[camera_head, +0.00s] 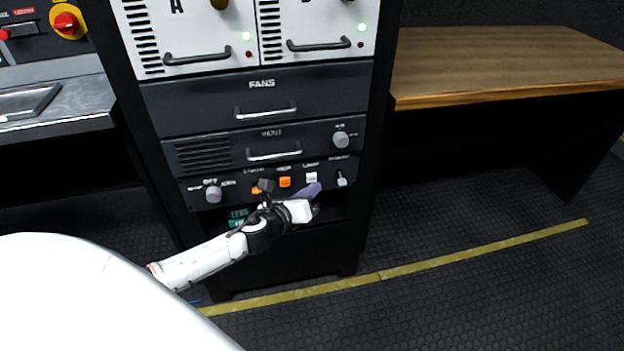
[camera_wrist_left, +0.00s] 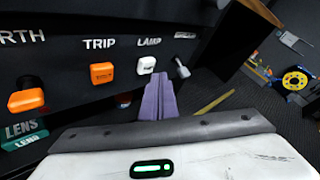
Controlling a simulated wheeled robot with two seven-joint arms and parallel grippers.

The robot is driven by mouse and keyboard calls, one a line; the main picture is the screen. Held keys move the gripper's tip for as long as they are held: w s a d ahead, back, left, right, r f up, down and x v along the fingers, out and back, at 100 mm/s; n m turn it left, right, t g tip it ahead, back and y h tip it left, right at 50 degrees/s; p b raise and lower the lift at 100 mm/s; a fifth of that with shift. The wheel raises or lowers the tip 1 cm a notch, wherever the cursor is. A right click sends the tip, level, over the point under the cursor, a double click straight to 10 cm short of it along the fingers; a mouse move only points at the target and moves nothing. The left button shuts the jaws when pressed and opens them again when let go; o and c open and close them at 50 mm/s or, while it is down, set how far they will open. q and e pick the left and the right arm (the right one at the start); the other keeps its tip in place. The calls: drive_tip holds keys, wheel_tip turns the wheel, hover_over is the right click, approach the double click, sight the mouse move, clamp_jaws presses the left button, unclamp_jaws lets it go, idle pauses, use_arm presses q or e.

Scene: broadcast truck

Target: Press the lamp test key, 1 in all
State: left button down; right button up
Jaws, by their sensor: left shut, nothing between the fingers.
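The lamp test key is a white square key (camera_wrist_left: 146,65) under the word LAMP in the left wrist view. It also shows as a small white key (camera_head: 311,177) on the lower rack panel in the head view. My left gripper (camera_head: 314,189) has purple fingers and is shut and empty, just below the key. In the left wrist view its fingertips (camera_wrist_left: 160,80) are just below and to the right of the key, and I cannot tell whether they touch it. My right gripper is not in view.
Orange TRIP key (camera_wrist_left: 102,74) sits left of the white key, with another orange key (camera_wrist_left: 27,100) further left. A toggle switch (camera_wrist_left: 181,68) is close on the right. A wooden bench (camera_head: 500,60) stands right of the rack. A dark shelf opening lies below the panel.

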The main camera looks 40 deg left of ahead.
use_arm(q)
drive_tip(key=shift+w+a, duration=0.1)
idle(0.3)
drive_tip(key=shift+w+a, duration=0.15)
drive_tip(key=shift+a, duration=0.1)
drive_tip(key=shift+w+a, duration=0.3)
drive_tip(key=shift+a, duration=0.05)
idle(0.9)
drive_tip(key=shift+s+d, duration=0.55)
drive_tip(key=shift+d, duration=0.1)
drive_tip(key=s+d+p, duration=0.1)
drive_tip(key=s+d, duration=0.2)
drive_tip(key=shift+s+d, duration=0.15)
drive_tip(key=shift+d, duration=0.25)
idle(1.0)
